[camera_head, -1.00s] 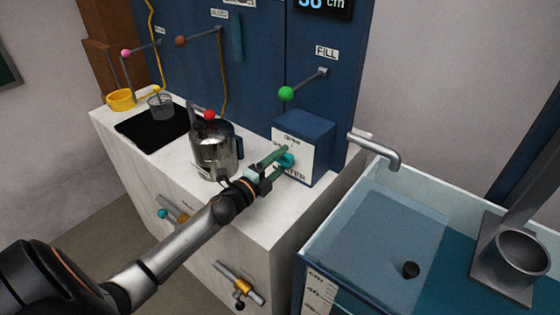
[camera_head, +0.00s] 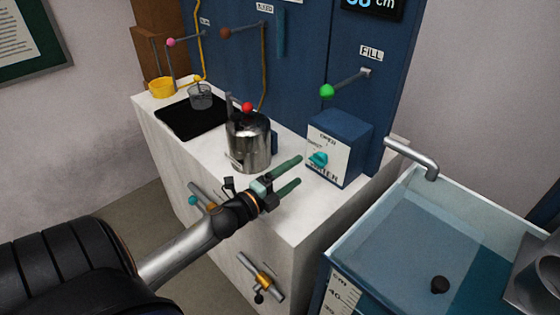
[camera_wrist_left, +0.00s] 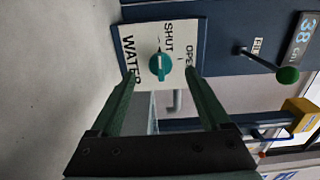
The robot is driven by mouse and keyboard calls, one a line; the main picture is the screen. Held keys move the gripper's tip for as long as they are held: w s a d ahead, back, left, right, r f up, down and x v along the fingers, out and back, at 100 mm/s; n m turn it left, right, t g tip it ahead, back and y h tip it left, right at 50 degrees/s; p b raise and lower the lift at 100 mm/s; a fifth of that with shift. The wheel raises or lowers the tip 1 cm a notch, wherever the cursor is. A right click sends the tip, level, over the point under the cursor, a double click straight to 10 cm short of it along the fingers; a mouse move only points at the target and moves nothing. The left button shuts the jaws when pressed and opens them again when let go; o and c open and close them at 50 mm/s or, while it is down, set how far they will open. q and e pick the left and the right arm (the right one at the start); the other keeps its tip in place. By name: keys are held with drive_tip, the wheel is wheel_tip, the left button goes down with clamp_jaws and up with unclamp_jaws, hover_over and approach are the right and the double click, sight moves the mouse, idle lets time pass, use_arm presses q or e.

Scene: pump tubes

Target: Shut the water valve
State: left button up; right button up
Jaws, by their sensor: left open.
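The water valve is a teal knob (camera_head: 318,158) on the white front plate of a blue box (camera_head: 346,134). The plate carries OPEN, SHUT and WATER lettering. In the left wrist view the knob (camera_wrist_left: 160,66) is centred, and its bar appears to lie in line with the word SHUT. My left gripper (camera_head: 299,171) is open and empty, its green fingers pointing at the plate but clear of the knob. In the wrist view the knob shows between the fingers, beyond their tips. My right gripper is not in view.
A metal kettle (camera_head: 249,142) with a red knob stands left of the box on the white counter (camera_head: 285,215). A green-ball FILL lever (camera_head: 327,92) juts out above the box. A spout (camera_head: 412,157) overhangs the water tank (camera_head: 395,235) at right.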

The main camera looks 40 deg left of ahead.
use_arm(q)
drive_tip(key=shift+s+a, duration=0.15)
drive_tip(key=shift+s, duration=2.1)
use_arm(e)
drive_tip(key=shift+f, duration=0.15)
